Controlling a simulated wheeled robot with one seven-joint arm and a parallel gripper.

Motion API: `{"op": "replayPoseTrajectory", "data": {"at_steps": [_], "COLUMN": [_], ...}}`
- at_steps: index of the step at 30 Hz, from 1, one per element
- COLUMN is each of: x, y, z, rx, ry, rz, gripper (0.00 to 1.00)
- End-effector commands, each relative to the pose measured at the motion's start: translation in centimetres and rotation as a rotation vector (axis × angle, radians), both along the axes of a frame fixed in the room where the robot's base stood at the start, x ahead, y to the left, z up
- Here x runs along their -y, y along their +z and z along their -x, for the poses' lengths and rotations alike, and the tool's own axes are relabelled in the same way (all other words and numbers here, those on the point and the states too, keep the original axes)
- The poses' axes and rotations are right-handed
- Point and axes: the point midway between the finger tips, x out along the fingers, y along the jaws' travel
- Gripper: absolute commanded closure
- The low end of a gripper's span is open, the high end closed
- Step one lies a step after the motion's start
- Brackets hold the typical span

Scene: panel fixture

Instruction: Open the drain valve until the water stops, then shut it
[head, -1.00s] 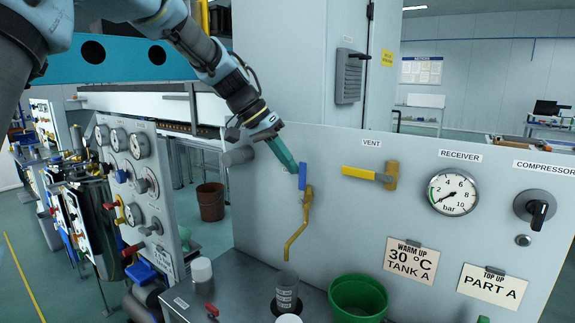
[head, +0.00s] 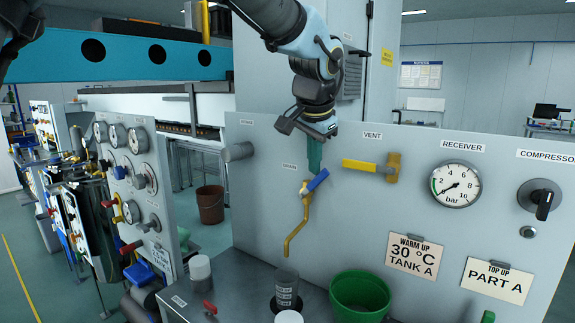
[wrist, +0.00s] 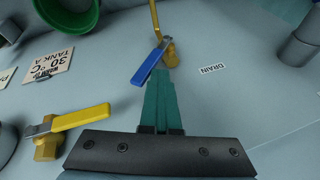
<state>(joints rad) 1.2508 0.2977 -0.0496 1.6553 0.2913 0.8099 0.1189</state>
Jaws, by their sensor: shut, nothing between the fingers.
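The drain valve is a brass body and bent spout (head: 297,230) on the grey panel. Its blue handle (head: 318,180) tilts up and to the right. In the wrist view the blue handle (wrist: 147,65) lies beside my fingertips, near the DRAIN label (wrist: 213,69). My gripper (head: 315,169) is shut and empty, its teal fingers pointing down at the handle's upper end; it also shows in the wrist view (wrist: 160,77). I cannot tell whether they touch. No water stream is discernible at the spout. A grey marked cup (head: 287,287) stands below the spout.
The yellow vent handle (head: 364,166) is close on the right, with the receiver gauge (head: 455,185) and compressor switch (head: 541,200) beyond. A green bucket (head: 338,294) stands right of the cup. A grey cylinder (head: 238,152) sticks out at the panel's left.

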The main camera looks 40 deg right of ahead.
Motion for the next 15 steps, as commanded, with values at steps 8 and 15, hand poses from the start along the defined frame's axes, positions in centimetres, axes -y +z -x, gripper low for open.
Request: {"op": "replayPoseTrajectory", "data": {"at_steps": [8, 15], "x": [0.6, 0.9], "y": [-1.7, -2.9], "z": [2.1, 3.5], "rx": [0.18, 0.176], "ry": [0.001, 0.001], "rz": [-0.048, -0.049], "gripper": [1.0, 1.0]}}
